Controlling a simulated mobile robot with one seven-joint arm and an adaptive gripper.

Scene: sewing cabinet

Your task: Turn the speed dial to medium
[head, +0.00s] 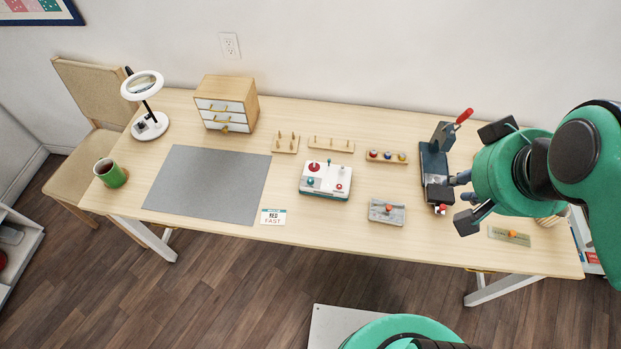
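No speed dial can be told for certain at this size. A white control box (326,180) with a large red knob (314,167) and smaller red and teal controls sits mid-table. A small grey box (386,211) with a red knob stands to its right, near the front edge. A dark machine (435,172) with a red-handled lever stands further right, with a small red-topped part at its front. My gripper (481,177) is beside this machine, on its right, above the table. Its fingers are spread apart and nothing shows between them. It hides part of the machine's right side.
A card reading "RED FAST" (273,217) lies near the front edge. Peg boards (330,145) and a board with coloured buttons stand behind the control box. A grey mat (207,185), drawers (226,103), lamp (149,125) and green mug (111,174) are left. A plate with an orange knob (512,236) lies right.

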